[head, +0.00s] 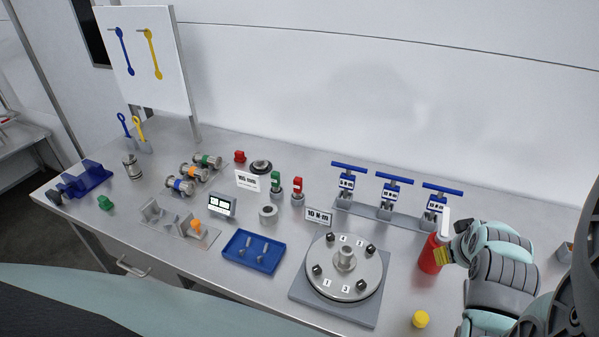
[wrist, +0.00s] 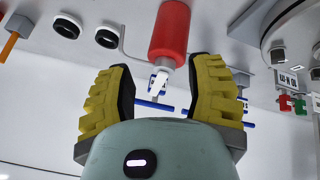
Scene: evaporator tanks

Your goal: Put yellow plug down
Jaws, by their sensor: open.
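A short yellow cylinder, which looks like the yellow plug (head: 420,319), stands on the table near its front edge, right of the round flange plate. It is apart from my gripper (head: 444,254). My gripper is at the right of the table, beside a red bottle (head: 429,259) with a white nozzle. In the wrist view, my gripper (wrist: 161,64) has its two yellow fingers spread wide with nothing clamped between them. The red bottle (wrist: 170,35) is ahead of the fingers, and its white nozzle reaches toward the gap. I do not see the yellow plug in the wrist view.
The flange plate (head: 315,288) with several bolts stands left of the bottle. Blue-handled T-tools (head: 386,196) stand in a rack behind. A blue tray (head: 232,258) lies further left. Bare table shows between the flange plate and the bottle.

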